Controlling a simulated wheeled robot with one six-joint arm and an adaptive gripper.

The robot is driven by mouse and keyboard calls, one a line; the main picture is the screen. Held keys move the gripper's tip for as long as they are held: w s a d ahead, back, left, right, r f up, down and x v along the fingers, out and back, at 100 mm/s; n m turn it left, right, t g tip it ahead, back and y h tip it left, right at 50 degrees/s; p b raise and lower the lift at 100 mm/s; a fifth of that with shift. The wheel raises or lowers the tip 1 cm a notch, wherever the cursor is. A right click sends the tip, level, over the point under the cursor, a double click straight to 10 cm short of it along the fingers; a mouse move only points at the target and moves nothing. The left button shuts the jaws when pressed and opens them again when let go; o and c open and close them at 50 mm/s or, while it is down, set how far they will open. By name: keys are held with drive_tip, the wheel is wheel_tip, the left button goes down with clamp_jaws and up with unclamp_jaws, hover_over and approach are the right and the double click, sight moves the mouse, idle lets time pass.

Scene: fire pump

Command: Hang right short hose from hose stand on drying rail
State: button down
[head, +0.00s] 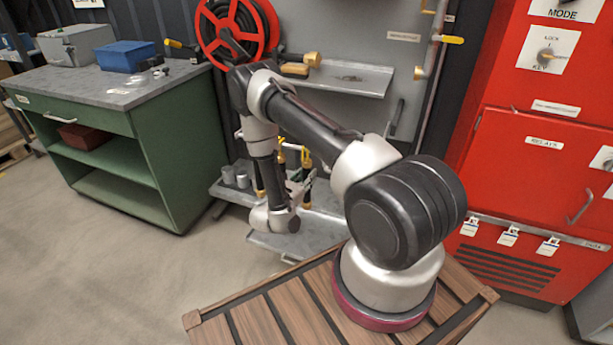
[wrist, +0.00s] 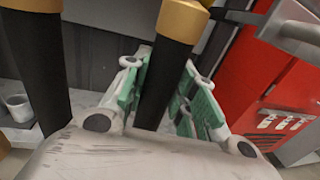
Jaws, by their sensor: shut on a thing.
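Black short hoses with brass-yellow ends stand at the stand's lower shelf (head: 325,225) in the head view, partly behind my arm. In the wrist view, my gripper (wrist: 168,85), with green-sided fingers, is shut around the black right short hose (wrist: 160,85), below its brass coupling (wrist: 184,18). The hose looks nearly upright. Another black hose (wrist: 38,75) with a brass end stands close on the left. My gripper also shows in the head view (head: 301,182), small and low by the shelf. I cannot pick out the drying rail for certain.
A red hose reel (head: 238,12) and a grey tray (head: 350,78) are above the stand. Small grey cups (head: 235,176) stand on the lower shelf. A green workbench (head: 120,130) is at left, a red cabinet (head: 540,150) at right. The floor at front left is clear.

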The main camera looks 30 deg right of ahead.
drive_tip(key=c, duration=1.1)
unclamp_jaws()
